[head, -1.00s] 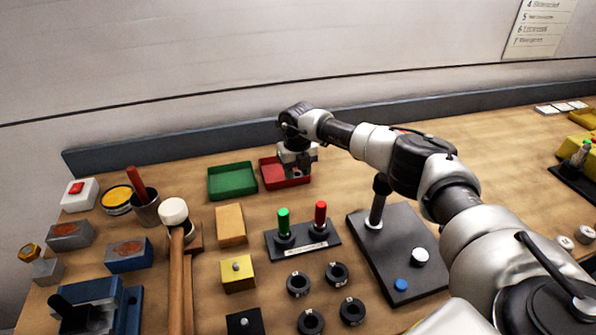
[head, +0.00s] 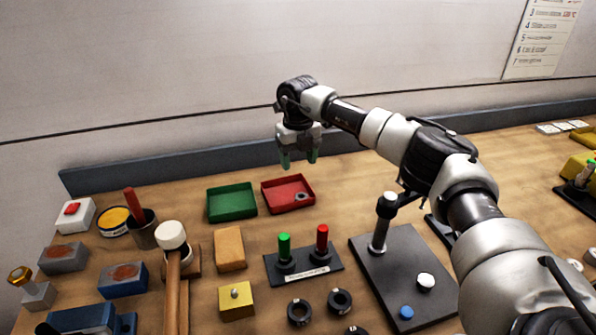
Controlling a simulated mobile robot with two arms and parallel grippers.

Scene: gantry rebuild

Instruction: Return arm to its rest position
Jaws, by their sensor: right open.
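My right arm reaches in from the right in the head view. My right gripper (head: 299,160) hangs pointing down above the back of the table, over and behind the red tray (head: 289,206). Its two green-tipped fingers are apart with nothing between them. The red tray holds a small dark ring (head: 301,196) near its right side. My left gripper does not show.
A green tray (head: 231,215) stands left of the red one. A dark base with green and red pegs (head: 303,264) and a dark plate with a post (head: 405,270) stand in front. A mallet (head: 173,237), blocks and loose rings (head: 340,301) crowd the left and front.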

